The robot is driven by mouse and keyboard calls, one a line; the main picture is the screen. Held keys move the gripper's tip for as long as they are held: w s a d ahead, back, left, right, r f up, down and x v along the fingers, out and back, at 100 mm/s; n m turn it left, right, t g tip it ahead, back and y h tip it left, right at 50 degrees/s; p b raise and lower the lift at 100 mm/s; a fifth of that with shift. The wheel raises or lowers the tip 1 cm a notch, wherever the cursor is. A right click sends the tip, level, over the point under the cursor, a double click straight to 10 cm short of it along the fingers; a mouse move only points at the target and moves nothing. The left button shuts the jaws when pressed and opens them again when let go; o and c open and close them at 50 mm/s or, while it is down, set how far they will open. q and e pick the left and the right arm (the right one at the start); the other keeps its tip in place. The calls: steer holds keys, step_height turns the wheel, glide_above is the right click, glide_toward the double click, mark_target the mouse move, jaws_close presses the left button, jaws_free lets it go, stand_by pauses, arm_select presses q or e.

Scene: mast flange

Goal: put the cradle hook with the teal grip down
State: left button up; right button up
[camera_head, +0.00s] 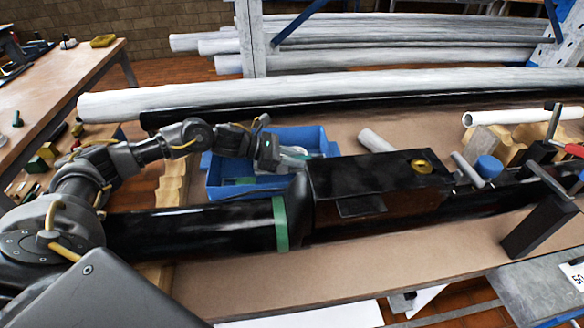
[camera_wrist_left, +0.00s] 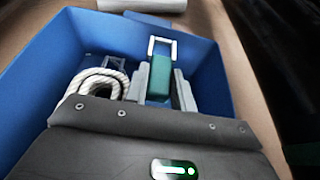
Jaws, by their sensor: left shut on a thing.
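The cradle hook has a teal grip (camera_wrist_left: 159,78) and a pale rectangular metal loop at its far end in the left wrist view. My left gripper (camera_wrist_left: 160,92) is shut on the teal grip, one grey finger on each side. In the head view my left gripper (camera_head: 283,163) is over the blue bin (camera_head: 225,190), and its wrist partly hides what it holds. Whether the hook touches the bin floor I cannot tell. My right gripper is not in view.
A coil of pale rope (camera_wrist_left: 98,86) lies in the bin, left of the hook in the wrist view. A black mast (camera_head: 190,230) with a green band and a boxy black flange (camera_head: 350,175) lies in front of the bin. Pale poles (camera_head: 300,88) lie behind.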

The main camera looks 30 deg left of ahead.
arm_select(q)
steer(key=shift+f, duration=0.45)
step_height(320, 180, down, 3)
steer(key=shift+f+p, duration=0.1)
steer(key=shift+p, duration=0.25)
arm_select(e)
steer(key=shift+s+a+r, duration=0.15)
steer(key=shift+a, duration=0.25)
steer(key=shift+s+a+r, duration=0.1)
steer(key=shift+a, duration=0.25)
arm_select(q)
steer(key=shift+s, duration=0.1)
